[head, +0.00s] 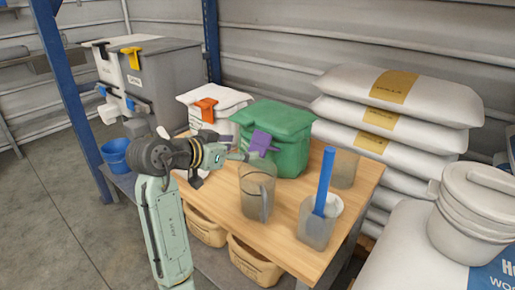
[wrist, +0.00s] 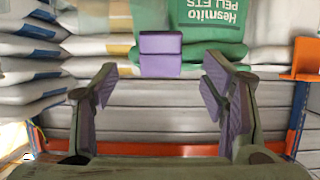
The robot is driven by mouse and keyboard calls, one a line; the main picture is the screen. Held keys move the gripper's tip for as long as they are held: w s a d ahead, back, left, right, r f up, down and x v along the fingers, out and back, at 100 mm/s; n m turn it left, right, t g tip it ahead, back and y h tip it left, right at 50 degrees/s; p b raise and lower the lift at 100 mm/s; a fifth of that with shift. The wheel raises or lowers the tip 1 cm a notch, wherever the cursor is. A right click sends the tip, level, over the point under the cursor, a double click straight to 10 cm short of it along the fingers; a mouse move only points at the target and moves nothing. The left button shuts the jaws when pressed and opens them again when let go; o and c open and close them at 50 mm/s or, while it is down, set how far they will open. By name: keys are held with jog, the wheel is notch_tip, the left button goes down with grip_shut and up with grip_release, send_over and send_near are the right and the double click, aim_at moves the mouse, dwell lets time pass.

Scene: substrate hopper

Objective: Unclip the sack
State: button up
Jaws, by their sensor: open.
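A green sack (head: 290,150) stands on the wooden table with its top folded over and a purple clip (head: 262,143) on its near side. A white sack (head: 222,100) behind it to the left bears an orange clip (head: 206,109). My gripper (head: 240,155) is just left of the purple clip. In the wrist view the gripper (wrist: 158,78) is open and empty. There the purple clip (wrist: 160,54) lies beyond and between the fingertips, apart from them. The green sack (wrist: 212,30) appears with its lettering upside down.
White sacks (head: 440,105) are piled to the right. A grey bin (head: 170,75) and blue bucket (head: 117,154) are left.

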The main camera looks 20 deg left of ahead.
aim_at(257, 147)
jog(key=x, duration=0.8)
jog(key=shift+w+d+f+p, duration=0.1)
jog(key=shift+w+p, duration=0.15)
jog(key=shift+p, duration=0.1)
jog(key=shift+c, duration=0.4)
